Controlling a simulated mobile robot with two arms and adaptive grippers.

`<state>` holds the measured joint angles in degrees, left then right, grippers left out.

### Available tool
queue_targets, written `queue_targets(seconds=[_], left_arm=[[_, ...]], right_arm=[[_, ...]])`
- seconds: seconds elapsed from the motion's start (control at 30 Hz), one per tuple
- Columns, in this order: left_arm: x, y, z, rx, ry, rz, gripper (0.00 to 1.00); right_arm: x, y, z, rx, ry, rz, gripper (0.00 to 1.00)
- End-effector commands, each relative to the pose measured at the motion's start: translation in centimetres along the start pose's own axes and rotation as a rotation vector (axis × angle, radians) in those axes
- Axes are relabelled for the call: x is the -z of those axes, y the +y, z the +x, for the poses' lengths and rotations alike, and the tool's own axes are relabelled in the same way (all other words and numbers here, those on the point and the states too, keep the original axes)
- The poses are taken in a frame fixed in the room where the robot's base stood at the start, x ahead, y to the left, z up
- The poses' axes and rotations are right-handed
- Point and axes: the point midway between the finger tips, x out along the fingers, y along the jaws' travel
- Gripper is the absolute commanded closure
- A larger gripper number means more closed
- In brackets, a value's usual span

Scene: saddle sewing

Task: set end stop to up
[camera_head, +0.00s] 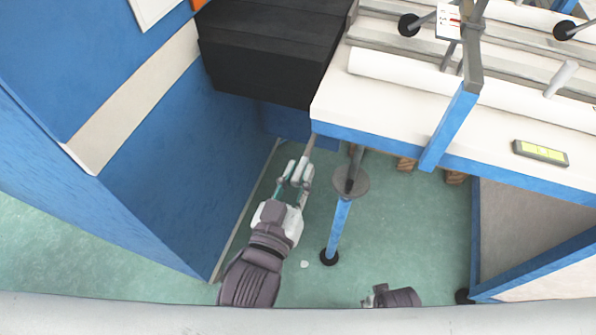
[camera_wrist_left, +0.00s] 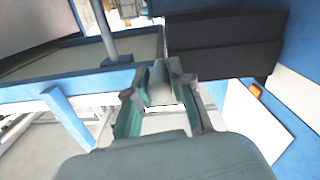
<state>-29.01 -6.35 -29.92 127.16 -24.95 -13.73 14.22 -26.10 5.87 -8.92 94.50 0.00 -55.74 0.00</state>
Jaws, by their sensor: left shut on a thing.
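The end stop appears to be the short grey bar (camera_head: 309,146) at the left front corner of the white table. It slopes down from the table edge to my left gripper (camera_head: 297,173). That gripper is shut on the bar's lower end. In the left wrist view, the grey bar (camera_wrist_left: 161,84) sits between the two fingers of my left gripper (camera_wrist_left: 163,98). The fingers hide part of it. A small part of my right arm, with what seems to be its gripper (camera_head: 378,296), shows at the bottom of the head view; its fingers are unclear.
The white table (camera_head: 400,103) with a blue edge stands at the right. A black block (camera_head: 265,55) adjoins its left side. A blue cabinet wall (camera_head: 190,170) is close left of my left arm. A blue post with a round grey disc (camera_head: 351,181) stands right of my gripper.

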Motion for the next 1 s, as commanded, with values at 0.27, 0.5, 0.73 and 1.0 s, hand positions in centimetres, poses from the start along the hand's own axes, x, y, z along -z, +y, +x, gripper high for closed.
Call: queue_targets(seconds=[0.27, 0.5, 0.73, 1.0], left_arm=[[0.9, 0.1, 0.1, -0.002, 0.022, -0.003, 1.0], [0.7, 0.0, 0.1, -0.001, 0.017, -0.002, 0.52], [0.5, 0.0, 0.0, -0.001, 0.011, -0.002, 0.52], [0.2, 0.0, -3.4, 0.0, 0.004, -0.003, 0.52]], right_arm=[[0.0, 0.0, 0.0, 0.0, 0.001, 0.0, 0.57], [0.0, 0.0, 0.0, 0.0, 0.0, 0.0, 0.57], [0.0, 0.0, 0.0, 0.0, 0.0, 0.0, 0.57], [0.0, 0.0, 0.0, 0.0, 0.001, 0.0, 0.57]])
